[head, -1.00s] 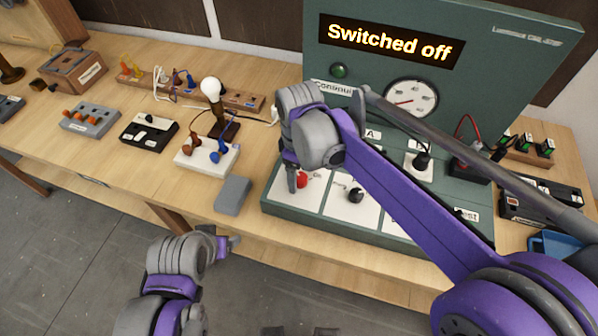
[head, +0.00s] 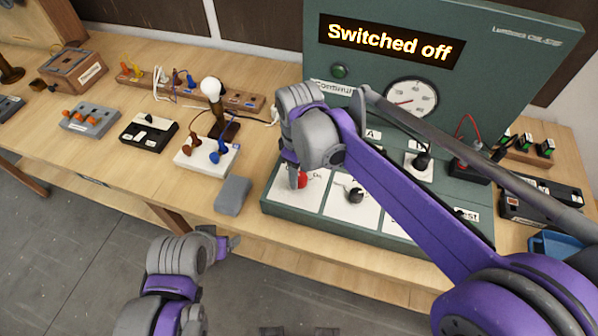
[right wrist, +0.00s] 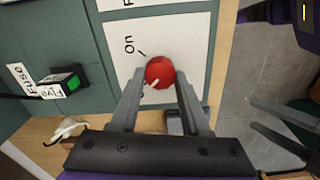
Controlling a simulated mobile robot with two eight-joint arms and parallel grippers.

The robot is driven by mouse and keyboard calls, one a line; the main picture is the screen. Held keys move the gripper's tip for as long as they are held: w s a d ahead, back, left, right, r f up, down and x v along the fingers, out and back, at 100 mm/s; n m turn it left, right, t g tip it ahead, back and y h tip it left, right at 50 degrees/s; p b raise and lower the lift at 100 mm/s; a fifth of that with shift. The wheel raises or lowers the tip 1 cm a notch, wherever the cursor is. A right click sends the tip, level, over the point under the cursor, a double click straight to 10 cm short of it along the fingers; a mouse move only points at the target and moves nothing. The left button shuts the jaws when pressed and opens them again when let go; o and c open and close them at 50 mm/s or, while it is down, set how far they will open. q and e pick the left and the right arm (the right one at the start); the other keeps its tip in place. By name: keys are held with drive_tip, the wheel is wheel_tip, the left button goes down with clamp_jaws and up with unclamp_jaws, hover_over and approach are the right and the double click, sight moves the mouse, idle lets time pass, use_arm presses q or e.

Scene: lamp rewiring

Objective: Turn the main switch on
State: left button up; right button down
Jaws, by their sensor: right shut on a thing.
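In the head view the knob (head: 302,181) shows only in part behind my right gripper (head: 295,178). In the right wrist view my right gripper (right wrist: 158,88) has a finger on each side of the knob and is shut on it. My left gripper (head: 230,243) hangs in front of the table edge, away from the panel; its jaw opening is not clear. The display (head: 390,42) reads "Switched off".
A black knob (head: 355,195) sits on the neighbouring plate. A gauge (head: 411,97) and a green lamp (head: 339,71) are on the upright panel. A grey block (head: 233,195) and a white block with coloured plugs (head: 207,158) stand left of the panel.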

drive_tip(key=m, duration=0.8)
drive_tip(key=shift+m+b, duration=0.3)
drive_tip(key=m, duration=0.4)
drive_tip(key=shift+w+d+m, duration=0.1)
drive_tip(key=shift+m, duration=2.2)
drive_tip(key=shift+c, duration=1.9)
unclamp_jaws()
